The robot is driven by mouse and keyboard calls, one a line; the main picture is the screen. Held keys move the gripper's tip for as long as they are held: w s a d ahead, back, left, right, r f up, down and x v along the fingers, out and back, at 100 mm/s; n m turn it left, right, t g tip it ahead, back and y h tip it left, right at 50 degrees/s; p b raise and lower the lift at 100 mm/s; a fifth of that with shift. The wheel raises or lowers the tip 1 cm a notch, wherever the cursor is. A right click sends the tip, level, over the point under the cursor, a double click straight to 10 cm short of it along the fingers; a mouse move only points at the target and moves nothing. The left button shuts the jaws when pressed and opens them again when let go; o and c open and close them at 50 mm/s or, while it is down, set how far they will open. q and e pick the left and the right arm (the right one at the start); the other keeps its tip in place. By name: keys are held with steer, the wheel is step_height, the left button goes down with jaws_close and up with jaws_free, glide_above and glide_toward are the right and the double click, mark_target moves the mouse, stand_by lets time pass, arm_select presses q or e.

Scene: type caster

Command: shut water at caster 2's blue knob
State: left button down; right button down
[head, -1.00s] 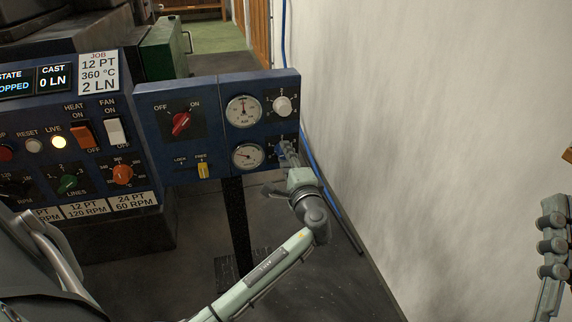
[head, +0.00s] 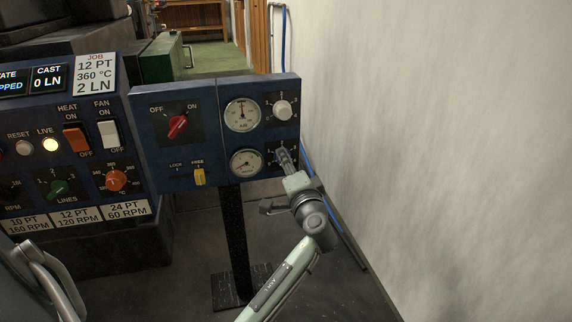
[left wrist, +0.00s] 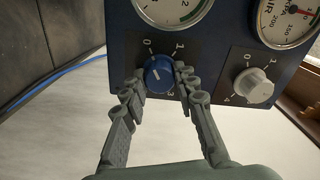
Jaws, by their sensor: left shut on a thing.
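The blue knob (left wrist: 160,72) sits on a dark dial plate with the numbers 0, 1 and 3 showing in the left wrist view. A short white mark shows on its face. My left gripper (head: 284,158) is at the lower right of the blue control panel (head: 150,130), and its fingers hide the knob in the head view. In the left wrist view the fingers of my left gripper (left wrist: 159,74) lie on both sides of the knob, shut on it. My right gripper is out of view.
A white knob (head: 282,111) sits above, beside the upper gauge (head: 242,115); the lower gauge (head: 246,163) is left of my gripper. A red switch (head: 177,126) and yellow lever (head: 199,177) are further left. A pale wall (head: 430,150) stands close at right.

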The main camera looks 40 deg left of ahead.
arm_select(q)
steer(key=c, duration=1.2)
jaws_free()
steer(key=v, duration=1.2)
steer(key=shift+w+d, duration=0.1)
